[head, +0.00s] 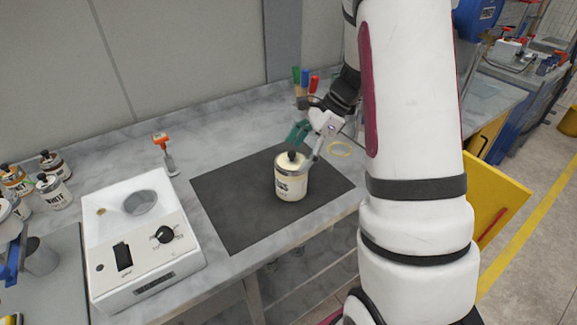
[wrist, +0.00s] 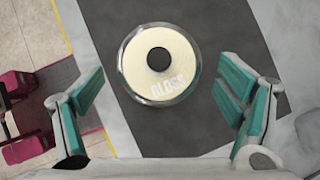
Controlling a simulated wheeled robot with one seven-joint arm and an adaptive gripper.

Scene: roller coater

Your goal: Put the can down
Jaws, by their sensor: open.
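The can (head: 291,180) is cream with a metal rim and a black knob on its lid. It stands upright on a dark mat (head: 231,213) on the marble-look worktop. In the wrist view the can's lid (wrist: 170,80), marked GLOSS, shows from above between the two teal fingers. My gripper (wrist: 165,100) is open, with a gap between the can and each finger. In the head view my gripper (head: 309,143) is at the can's top, coming from behind and to the right.
A white machine (head: 150,245) with a round well and a black knob stands left of the mat. An orange-topped tool (head: 163,150) stands behind it. Several small cans (head: 54,191) are at the far left. A tape ring (head: 340,149) lies right of the mat's back edge. The mat's left part is clear.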

